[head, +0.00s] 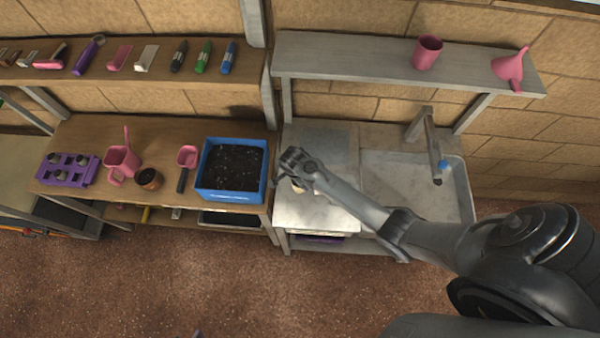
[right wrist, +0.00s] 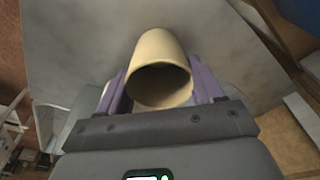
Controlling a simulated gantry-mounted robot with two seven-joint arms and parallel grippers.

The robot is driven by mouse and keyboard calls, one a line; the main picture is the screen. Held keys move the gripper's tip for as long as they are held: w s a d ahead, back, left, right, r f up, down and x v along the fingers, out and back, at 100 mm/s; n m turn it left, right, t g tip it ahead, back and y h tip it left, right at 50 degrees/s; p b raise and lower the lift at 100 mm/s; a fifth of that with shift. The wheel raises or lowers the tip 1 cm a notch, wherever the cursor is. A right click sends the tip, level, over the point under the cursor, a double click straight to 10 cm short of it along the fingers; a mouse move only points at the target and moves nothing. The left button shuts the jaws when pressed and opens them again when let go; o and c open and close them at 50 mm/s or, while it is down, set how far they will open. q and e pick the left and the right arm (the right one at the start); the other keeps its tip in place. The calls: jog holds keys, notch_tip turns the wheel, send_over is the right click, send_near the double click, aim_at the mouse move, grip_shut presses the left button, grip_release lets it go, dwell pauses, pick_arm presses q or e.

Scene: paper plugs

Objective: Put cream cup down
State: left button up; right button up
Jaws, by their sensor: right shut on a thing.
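The cream cup (right wrist: 163,75) is between the two purple fingers of my right gripper (right wrist: 160,88), which is shut on it. In the right wrist view its open mouth faces the camera. In the head view my right gripper (head: 291,172) is over the left part of the grey worktop (head: 318,212), beside the sink. Only a small cream patch (head: 296,187) of the cup shows there, mostly hidden by the gripper. I cannot tell whether the cup touches the worktop. My left gripper is not in view.
A blue box of soil (head: 204,193) stands just left of my right gripper on the wooden bench. The sink (head: 398,194) with a tap (head: 434,150) is to the right. A shelf (head: 360,65) with a pink cup (head: 428,52) is above. The worktop's front is clear.

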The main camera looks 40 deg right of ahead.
jog(key=shift+f, duration=0.15)
jog(key=o, duration=1.1)
jog(key=shift+r, duration=0.4)
notch_tip(320, 180, up, 10)
jog(key=a, duration=0.2)
jog(key=s+a+r+n+t, duration=0.1)
jog(key=s+a+r+n, duration=0.1)
jog(key=s+n, duration=0.4)
jog(key=s+a+r+n+t+y, duration=0.1)
jog(key=s+r+n, duration=0.4)
jog(key=s+n, duration=0.2)
jog(key=s+a+r+n+t, duration=0.1)
jog(key=s+a+r+n, duration=0.1)
jog(key=s+r+n, duration=0.2)
jog(key=shift+s+a+r+n+t+y, duration=0.1)
jog(key=shift+s+a+n+t+y, duration=0.1)
jog(key=shift+s+n, duration=0.55)
jog(key=shift+s+a+n+t+y, duration=0.15)
jog(key=shift+s+n, duration=0.25)
jog(key=shift+n, duration=0.55)
